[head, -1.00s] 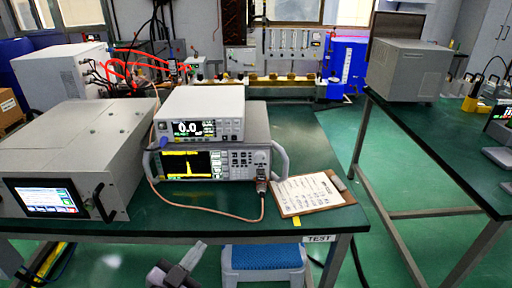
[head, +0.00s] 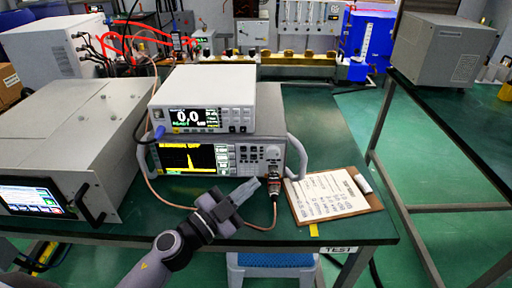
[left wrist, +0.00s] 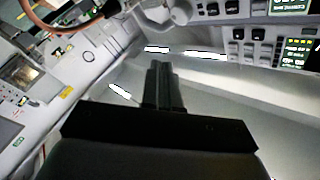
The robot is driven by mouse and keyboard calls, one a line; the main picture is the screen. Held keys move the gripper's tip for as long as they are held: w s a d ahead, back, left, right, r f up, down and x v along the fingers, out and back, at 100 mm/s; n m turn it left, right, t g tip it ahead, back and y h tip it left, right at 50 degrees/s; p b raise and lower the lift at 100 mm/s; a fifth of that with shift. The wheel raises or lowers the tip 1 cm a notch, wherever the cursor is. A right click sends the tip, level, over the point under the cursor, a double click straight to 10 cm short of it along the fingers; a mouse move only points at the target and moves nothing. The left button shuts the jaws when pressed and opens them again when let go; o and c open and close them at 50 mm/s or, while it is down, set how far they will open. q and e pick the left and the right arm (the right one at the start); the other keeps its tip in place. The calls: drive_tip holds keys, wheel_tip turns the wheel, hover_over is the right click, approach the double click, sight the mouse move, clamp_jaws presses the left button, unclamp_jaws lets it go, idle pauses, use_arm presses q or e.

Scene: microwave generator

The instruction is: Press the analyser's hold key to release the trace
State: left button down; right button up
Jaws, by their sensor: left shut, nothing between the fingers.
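The analyser (head: 222,171) is the lower instrument of a stack on the green bench. Its screen (head: 188,157) shows a yellow trace with one tall peak on black. Its small keys (head: 248,157) and a round knob are right of the screen. They also show at the top of the left wrist view (left wrist: 247,35). I cannot read the key labels, so the hold key cannot be singled out. My left gripper (head: 249,188) is shut and empty, just in front of the analyser's lower right front, below the keys. My right gripper is not in view.
A white power meter (head: 201,118) reading 0.0 sits on the analyser. A copper cable (head: 275,211) loops from the analyser's front connector past my gripper. A clipboard (head: 331,197) lies to the right. A large grey unit (head: 72,140) stands at the left.

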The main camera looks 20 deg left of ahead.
sight(254, 149)
use_arm(q)
drive_tip(key=shift+w, duration=0.1)
drive_tip(key=w, duration=0.2)
drive_tip(key=w+a+b, duration=0.1)
drive_tip(key=w, duration=0.2)
drive_tip(key=w+a+b, duration=0.1)
drive_tip(key=w, duration=0.2)
drive_tip(key=shift+w+a, duration=0.15)
drive_tip(key=shift+a, duration=0.1)
idle(0.8)
idle(1.0)
drive_tip(key=shift+w+a, duration=0.1)
drive_tip(key=shift+w, duration=0.3)
